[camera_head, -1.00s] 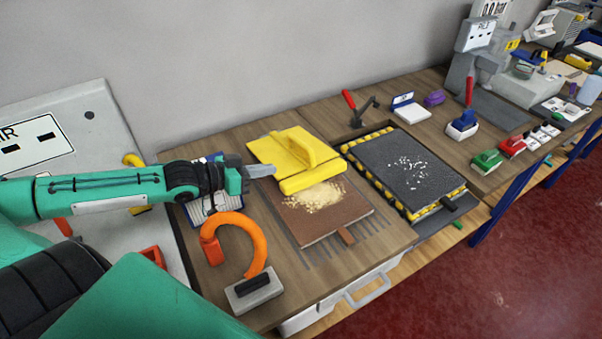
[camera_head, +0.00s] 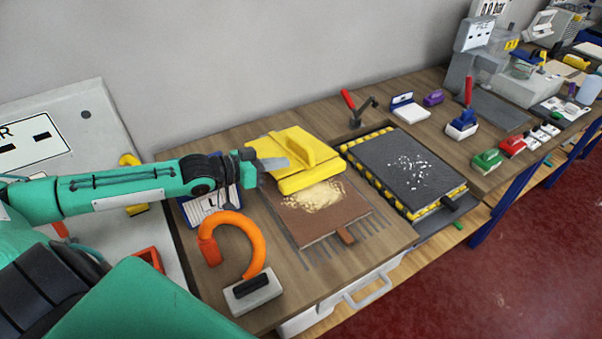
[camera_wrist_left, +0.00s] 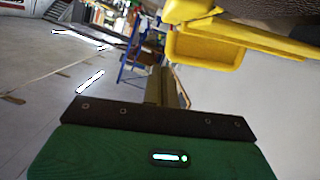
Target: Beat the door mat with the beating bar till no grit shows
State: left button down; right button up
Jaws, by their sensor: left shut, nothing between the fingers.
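A brown mat (camera_head: 325,220) lies on the bench with tan grit (camera_head: 315,196) spread across its upper half. A yellow tool (camera_head: 300,155) with a raised handle and a thick front roll lies across the mat's far end; I cannot tell if it is the beating bar. A dark mat (camera_head: 420,180) with white specks lies on a yellow-and-black striped frame to the right. My left gripper (camera_head: 286,163) is shut and empty, its grey fingers overlapping the yellow tool's left part. In the left wrist view the fingers (camera_wrist_left: 160,86) show below a yellow body (camera_wrist_left: 205,48). My right gripper is not seen.
An orange hook-shaped tool (camera_head: 250,240) and a grey block with a black handle (camera_head: 255,290) stand left of the brown mat. A red-handled clamp (camera_head: 357,110) stands behind the striped frame. Several coloured brushes stand further right. A wall closes the back.

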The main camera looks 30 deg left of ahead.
aim_at(301, 179)
pick_arm(q)
jog(key=shift+x, duration=1)
jog(key=shift+w+d, duration=0.45)
jog(key=shift+w, duration=0.15)
jog(key=p+x, duration=0.1)
jog(key=x, duration=0.1)
jog(key=shift+w+d+f, duration=0.1)
jog(key=shift+w+d, duration=0.15)
jog(key=shift+w, duration=0.05)
jog(key=f, duration=0.1)
jog(key=f+p, duration=0.1)
jog(key=shift+s+d+f, duration=0.2)
jog(key=shift+s+f, duration=0.05)
jog(key=shift+f, duration=0.15)
jog(key=shift+s+d+f, duration=0.1)
jog(key=shift+f, duration=0.55)
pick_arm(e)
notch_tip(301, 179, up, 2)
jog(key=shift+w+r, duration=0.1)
